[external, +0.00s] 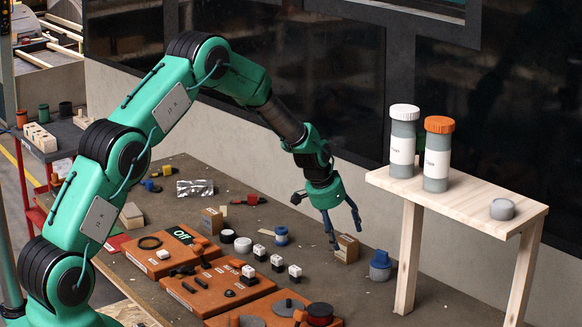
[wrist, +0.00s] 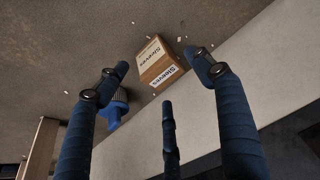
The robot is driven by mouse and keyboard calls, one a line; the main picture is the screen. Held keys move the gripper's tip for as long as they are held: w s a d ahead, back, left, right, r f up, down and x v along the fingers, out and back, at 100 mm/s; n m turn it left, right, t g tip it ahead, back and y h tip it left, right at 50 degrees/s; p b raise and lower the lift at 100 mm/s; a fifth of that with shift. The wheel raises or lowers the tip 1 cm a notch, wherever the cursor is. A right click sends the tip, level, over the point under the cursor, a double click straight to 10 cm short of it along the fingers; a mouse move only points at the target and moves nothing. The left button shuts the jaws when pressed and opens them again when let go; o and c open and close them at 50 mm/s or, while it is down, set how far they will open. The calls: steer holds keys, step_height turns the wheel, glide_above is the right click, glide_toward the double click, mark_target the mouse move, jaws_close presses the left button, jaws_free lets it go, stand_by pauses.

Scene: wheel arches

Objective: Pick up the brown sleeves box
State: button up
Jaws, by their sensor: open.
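The brown sleeves box (external: 346,250) is a small cardboard box on the brown worktop, just below my gripper (external: 344,236). In the wrist view the sleeves box (wrist: 157,60) shows white labels reading "Sleeves" on two faces. My gripper (wrist: 160,70) has three blue fingers, spread open and empty. In the wrist view the box appears between the two outer fingertips, beyond the third finger. The fingers look apart from the box, though in the external view they partly overlap its left side.
A blue and grey part (external: 380,265) stands right of the box, close to the fingers in the wrist view (wrist: 114,108). A wooden stand (external: 470,208) with two lidded jars is further right. Orange cases (external: 172,250) and small parts fill the left. Another brown box (external: 212,221) stands behind them.

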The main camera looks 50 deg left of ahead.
mark_target(344, 240)
steer(key=shift+f, duration=0.15)
steer(key=shift+b+x, duration=0.35)
steer(key=shift+x, duration=2.1)
steer(key=shift+d, duration=0.1)
steer(key=c, duration=1.6)
